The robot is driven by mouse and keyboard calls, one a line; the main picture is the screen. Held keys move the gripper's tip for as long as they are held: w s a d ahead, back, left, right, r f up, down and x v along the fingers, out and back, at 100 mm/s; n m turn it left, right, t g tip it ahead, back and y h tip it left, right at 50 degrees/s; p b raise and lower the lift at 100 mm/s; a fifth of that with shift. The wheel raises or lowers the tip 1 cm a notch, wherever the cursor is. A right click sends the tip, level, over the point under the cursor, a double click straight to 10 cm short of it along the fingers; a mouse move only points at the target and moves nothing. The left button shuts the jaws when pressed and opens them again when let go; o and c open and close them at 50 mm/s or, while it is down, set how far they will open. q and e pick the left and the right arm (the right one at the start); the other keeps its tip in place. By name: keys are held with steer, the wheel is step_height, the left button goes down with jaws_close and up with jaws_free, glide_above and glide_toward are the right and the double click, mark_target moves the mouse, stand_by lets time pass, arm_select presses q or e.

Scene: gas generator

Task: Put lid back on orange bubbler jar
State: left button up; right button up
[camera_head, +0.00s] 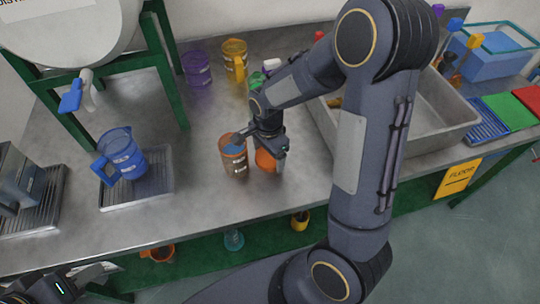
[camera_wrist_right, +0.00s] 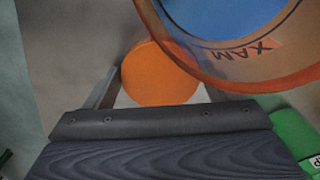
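The orange bubbler jar (camera_head: 233,158) stands upright on the metal table, see-through orange-brown with blue inside. In the right wrist view the jar (camera_wrist_right: 290,75) fills the upper right. The orange lid (camera_head: 265,160) is just right of the jar; in the wrist view it is an orange disc (camera_wrist_right: 158,75) between my right fingers. My right gripper (camera_head: 272,158) appears shut on the lid, beside the jar and lower than its rim in the wrist view. The jar's top is uncovered. My left gripper (camera_head: 85,278) is at the bottom left, away from the jar; its fingers are unclear.
A blue pitcher (camera_head: 121,155) stands on a tray to the left. Purple (camera_head: 197,68) and yellow (camera_head: 235,60) jugs stand at the back. A grey sink (camera_head: 435,115) is at right, partly behind my right arm. A green frame (camera_head: 165,60) stands at back left.

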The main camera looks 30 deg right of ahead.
steer(key=c, duration=0.6)
steer(key=shift+r, duration=0.1)
steer(key=shift+r, duration=0.6)
steer(key=s+a+r, duration=0.8)
steer(key=s+r, duration=0.3)
steer(key=shift+a+r, duration=0.3)
steer(key=shift+a, duration=0.05)
